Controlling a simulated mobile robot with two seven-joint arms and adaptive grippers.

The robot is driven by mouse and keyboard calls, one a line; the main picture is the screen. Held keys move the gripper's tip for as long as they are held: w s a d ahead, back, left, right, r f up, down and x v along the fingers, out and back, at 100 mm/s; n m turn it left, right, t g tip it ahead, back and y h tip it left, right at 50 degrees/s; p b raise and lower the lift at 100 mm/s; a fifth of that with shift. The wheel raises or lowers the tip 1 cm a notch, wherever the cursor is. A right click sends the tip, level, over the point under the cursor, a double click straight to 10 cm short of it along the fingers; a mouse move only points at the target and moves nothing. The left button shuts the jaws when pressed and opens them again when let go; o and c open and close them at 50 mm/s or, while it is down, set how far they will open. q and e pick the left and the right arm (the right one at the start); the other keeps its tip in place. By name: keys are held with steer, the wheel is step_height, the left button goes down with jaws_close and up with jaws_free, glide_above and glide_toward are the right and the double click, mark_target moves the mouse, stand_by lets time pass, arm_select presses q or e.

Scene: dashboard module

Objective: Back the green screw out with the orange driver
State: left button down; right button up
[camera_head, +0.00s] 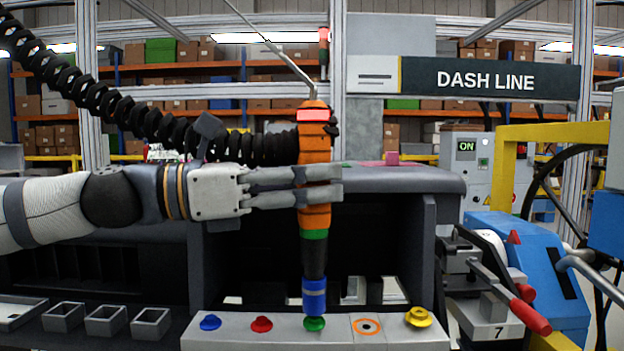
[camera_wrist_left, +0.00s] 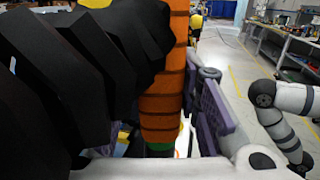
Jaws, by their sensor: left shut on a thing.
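The orange driver (camera_head: 315,212) stands upright in the head view, hanging from a cable, with a green ring and a blue collar near its lower end. My left gripper (camera_head: 335,186) is shut around its orange body, which also fills the middle of the left wrist view (camera_wrist_left: 162,95). The driver's blue tip is right over the green screw (camera_head: 315,324) and appears to touch it; the exact contact is hard to tell. The green screw sits on a light grey strip (camera_head: 225,337) below the dashboard opening. My right gripper is not seen.
Blue (camera_head: 210,322), red (camera_head: 261,324) and yellow (camera_head: 418,316) screws and an orange-ringed hole (camera_head: 367,326) share the strip. Small open bins (camera_head: 106,320) stand at left. A blue machine with a red-handled lever (camera_head: 529,316) stands at right. The dark dashboard (camera_head: 400,178) is close behind the driver.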

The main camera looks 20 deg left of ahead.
mark_target(298, 145)
arm_select(q)
steer(key=shift+f, duration=1)
stand_by(1.5)
steer(key=shift+r, duration=3.25)
steer(key=shift+f, duration=0.1)
